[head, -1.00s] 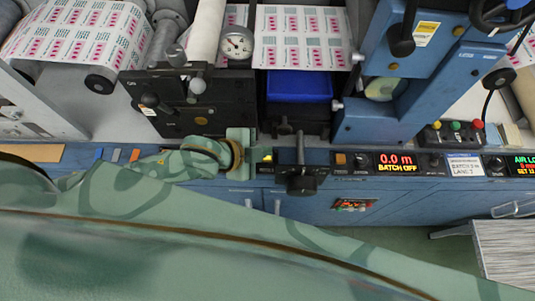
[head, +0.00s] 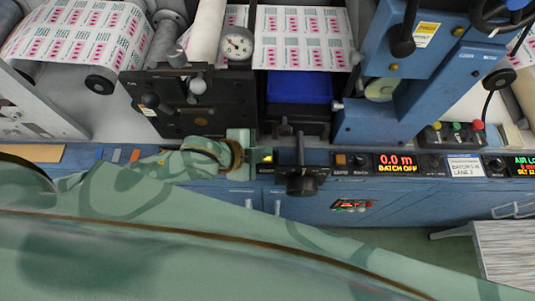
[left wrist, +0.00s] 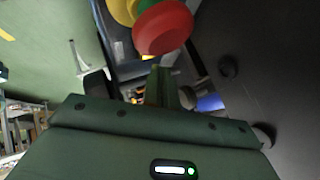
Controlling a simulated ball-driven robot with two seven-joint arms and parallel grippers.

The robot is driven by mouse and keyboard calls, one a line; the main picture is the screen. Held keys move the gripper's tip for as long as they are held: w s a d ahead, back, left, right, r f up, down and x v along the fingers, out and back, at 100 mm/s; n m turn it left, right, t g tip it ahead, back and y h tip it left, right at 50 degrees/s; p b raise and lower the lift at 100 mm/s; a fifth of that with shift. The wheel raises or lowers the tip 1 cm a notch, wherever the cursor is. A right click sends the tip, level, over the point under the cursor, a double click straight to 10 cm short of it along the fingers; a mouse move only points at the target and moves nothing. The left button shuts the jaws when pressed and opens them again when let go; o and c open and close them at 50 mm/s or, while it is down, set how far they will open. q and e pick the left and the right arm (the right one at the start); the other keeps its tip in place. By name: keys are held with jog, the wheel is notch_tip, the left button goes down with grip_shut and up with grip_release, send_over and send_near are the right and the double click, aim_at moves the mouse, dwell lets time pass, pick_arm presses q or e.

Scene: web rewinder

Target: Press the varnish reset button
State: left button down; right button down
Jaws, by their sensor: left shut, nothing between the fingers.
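My left gripper (head: 240,150) is at the front edge of the machine, at the left end of the dark control strip, beside a small lit yellow display (head: 266,156). It is shut and empty. In the left wrist view its shut fingers (left wrist: 161,86) point away from the camera, below a large red rounded knob (left wrist: 163,28) with green and yellow parts behind it. I cannot read a varnish reset label on anything. A small orange square button (head: 340,160) sits on the strip further right. What lies directly at the fingertips is too small to tell. My right gripper is not in view.
A black lever (head: 301,180) stands out from the strip just right of the gripper. A blue bin (head: 299,87) and a dial gauge (head: 237,44) are behind.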

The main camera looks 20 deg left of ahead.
pick_arm(q)
jog(key=shift+f, duration=0.15)
dwell(0.7)
jog(key=shift+f, duration=0.25)
jog(key=shift+f, duration=0.6)
dwell(0.5)
jog(key=shift+r, duration=0.1)
jog(key=shift+r+p, duration=0.9)
jog(key=shift+p, duration=0.5)
notch_tip(320, 180, up, 5)
jog(key=p, duration=0.6)
jog(key=shift+r, duration=0.1)
